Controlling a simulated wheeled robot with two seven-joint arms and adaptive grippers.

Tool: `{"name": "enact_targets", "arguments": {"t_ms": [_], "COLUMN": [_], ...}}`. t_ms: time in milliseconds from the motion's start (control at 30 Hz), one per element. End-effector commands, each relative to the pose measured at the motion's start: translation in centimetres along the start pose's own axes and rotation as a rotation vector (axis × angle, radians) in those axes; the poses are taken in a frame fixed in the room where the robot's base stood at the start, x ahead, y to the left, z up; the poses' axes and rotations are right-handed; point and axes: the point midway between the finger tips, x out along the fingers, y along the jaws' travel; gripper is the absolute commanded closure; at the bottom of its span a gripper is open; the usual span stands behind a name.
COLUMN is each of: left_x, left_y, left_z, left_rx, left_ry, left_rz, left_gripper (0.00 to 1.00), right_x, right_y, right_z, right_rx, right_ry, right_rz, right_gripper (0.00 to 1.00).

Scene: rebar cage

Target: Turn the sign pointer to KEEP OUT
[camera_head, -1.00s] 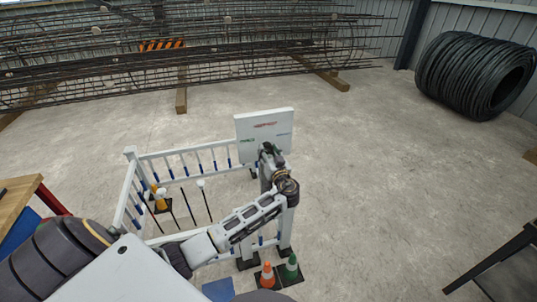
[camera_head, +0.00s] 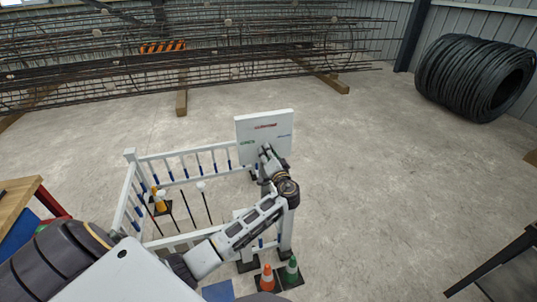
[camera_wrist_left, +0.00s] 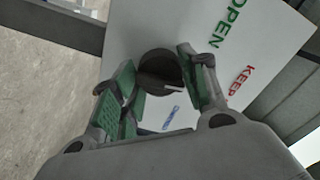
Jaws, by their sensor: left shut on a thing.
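The white sign board (camera_head: 279,117) stands upright over the railing in the head view, with red lettering at the top, green at left and blue at right. In the left wrist view, the sign (camera_wrist_left: 270,28) shows a green OPEN, a red word starting KEEP, and small blue lettering. The sign pointer (camera_wrist_left: 157,68) is a dark round knob with a white mark, directed right and slightly down, roughly toward the red lettering's side. My left gripper (camera_head: 265,150) is shut on the knob, green-padded fingers on either side. The red word's end is hidden. My right gripper is not in view.
A white railing (camera_head: 129,155) encloses several thin rods beside the sign. An orange cone (camera_head: 267,278) and a green cone (camera_head: 291,270) stand at its front corner. A wooden table (camera_head: 18,200) is at left, a dark table at lower right. Open floor lies right of the sign.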

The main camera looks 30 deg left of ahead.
Motion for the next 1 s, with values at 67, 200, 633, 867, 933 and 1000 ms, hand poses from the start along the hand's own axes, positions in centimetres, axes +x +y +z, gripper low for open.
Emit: {"name": "enact_targets", "arguments": {"t_ms": [67, 200, 633, 867, 933, 1000], "left_x": [0.02, 0.03, 0.03, 0.03, 0.02, 0.02], "left_y": [-0.1, -0.11, -0.09, -0.08, -0.07, -0.05], "left_z": [-0.11, -0.13, -0.15, -0.15, -0.13, -0.1], "left_rx": [0.037, 0.091, 0.133, 0.132, 0.132, 0.132], "left_ry": [0.001, 0.002, 0.003, 0.003, 0.003, 0.002], "left_rz": [-0.001, -0.001, -0.001, -0.001, -0.001, -0.001], "left_gripper": [0.81, 0.81, 0.81, 0.49, 0.4, 0.34], "right_x": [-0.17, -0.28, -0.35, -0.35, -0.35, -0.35], "right_y": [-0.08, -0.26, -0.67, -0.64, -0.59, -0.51], "right_z": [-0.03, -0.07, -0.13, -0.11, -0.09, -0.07], "right_rx": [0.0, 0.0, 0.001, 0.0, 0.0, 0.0], "right_ry": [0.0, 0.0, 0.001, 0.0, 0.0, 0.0], "right_rz": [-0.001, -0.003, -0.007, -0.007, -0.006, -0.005], "right_gripper": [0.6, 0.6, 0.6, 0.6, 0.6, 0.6]}}
